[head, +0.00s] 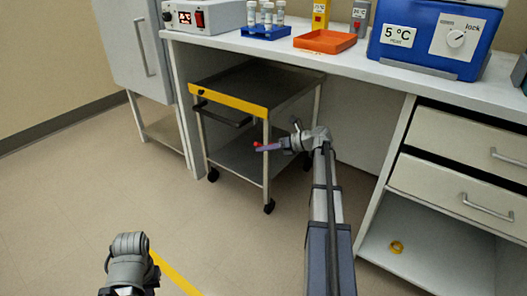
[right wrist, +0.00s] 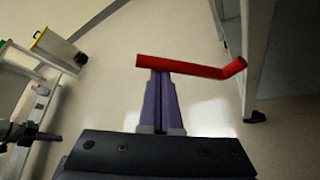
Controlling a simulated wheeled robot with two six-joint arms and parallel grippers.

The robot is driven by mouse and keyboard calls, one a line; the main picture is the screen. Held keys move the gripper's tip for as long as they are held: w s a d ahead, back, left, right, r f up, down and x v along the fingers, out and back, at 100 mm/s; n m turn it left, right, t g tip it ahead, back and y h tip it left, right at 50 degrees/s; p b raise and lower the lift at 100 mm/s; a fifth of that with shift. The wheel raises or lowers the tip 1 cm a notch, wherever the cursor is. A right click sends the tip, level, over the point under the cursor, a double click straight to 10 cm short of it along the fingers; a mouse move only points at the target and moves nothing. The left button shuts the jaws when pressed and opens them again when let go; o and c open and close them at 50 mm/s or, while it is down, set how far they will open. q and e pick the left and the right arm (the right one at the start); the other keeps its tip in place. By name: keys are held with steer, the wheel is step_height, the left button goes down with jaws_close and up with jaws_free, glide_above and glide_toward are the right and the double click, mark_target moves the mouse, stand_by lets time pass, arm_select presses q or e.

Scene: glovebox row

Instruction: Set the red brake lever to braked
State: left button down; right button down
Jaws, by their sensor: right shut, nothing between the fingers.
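The red brake lever (right wrist: 190,67) is a bar with a bent end at the right, close to a pale upright post. In the right wrist view it crosses in front of my fingertips. In the head view only a small red part of the lever (head: 257,144) shows by the cart's front leg. The cart (head: 229,98) has a dark top and a yellow front edge. My right gripper (right wrist: 161,76) is shut and empty, its purple fingertips at the lever; I cannot tell if they touch. It also shows in the head view (head: 263,147). My left gripper is out of view; only part of its arm shows.
The cart stands on casters under a white bench (head: 350,60) carrying a blue box (head: 425,45), an orange tray (head: 325,41) and a tube rack (head: 266,33). Drawers (head: 460,140) stand to the right, with a yellow ring (head: 397,247) below. Floor left of the cart is clear.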

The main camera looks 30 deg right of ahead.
steer(key=d+r+p, duration=0.1)
steer(key=w+d+r+p, duration=0.1)
steer(key=r, duration=0.1)
steer(key=d+r+p, duration=0.1)
steer(key=p, duration=0.1)
steer(key=shift+w+d+r, duration=0.2)
steer(key=shift+w, duration=0.05)
steer(key=shift+w+d+r, duration=0.1)
steer(key=shift+d, duration=0.1)
stand_by(0.6)
steer(key=s+a, duration=0.1)
steer(key=a, duration=0.1)
steer(key=s+a+f+b, duration=0.1)
steer(key=s+a, duration=0.1)
steer(key=shift+a+f, duration=0.1)
steer(key=shift+a, duration=0.05)
steer(key=p, duration=0.1)
glide_toward(257, 145)
steer(key=shift+s+d+f, duration=0.2)
steer(key=shift+d+f, duration=0.1)
steer(key=shift+d, duration=0.45)
steer(key=shift+s+d+f, duration=0.15)
steer(key=shift+d+f, duration=0.15)
steer(key=shift+d, duration=0.45)
steer(key=shift+s+d+f, duration=0.2)
steer(key=shift+d+f, duration=0.1)
steer(key=shift+d, duration=0.45)
steer(key=shift+a, duration=0.1)
